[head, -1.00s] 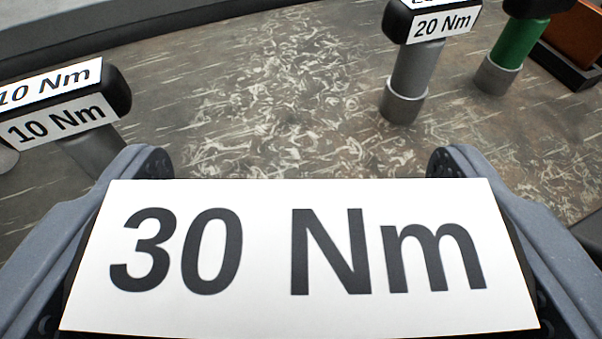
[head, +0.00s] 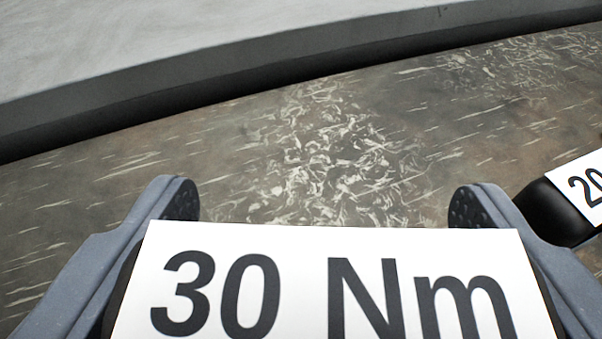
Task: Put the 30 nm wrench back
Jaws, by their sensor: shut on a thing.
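The 30 Nm wrench (head: 335,285) fills the bottom middle of the head view, its white label facing me. My gripper (head: 322,205) is shut on it, with one grey finger on each side of its black head. The lower part of the wrench is hidden below the label, so I cannot tell whether it touches the surface beneath.
The 20 Nm wrench (head: 565,205) is cut off at the right edge, close to my right finger. A brown streaked surface (head: 240,165) lies ahead, clear in the middle and left. A dark raised edge (head: 200,95) with a grey area beyond it runs along the back.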

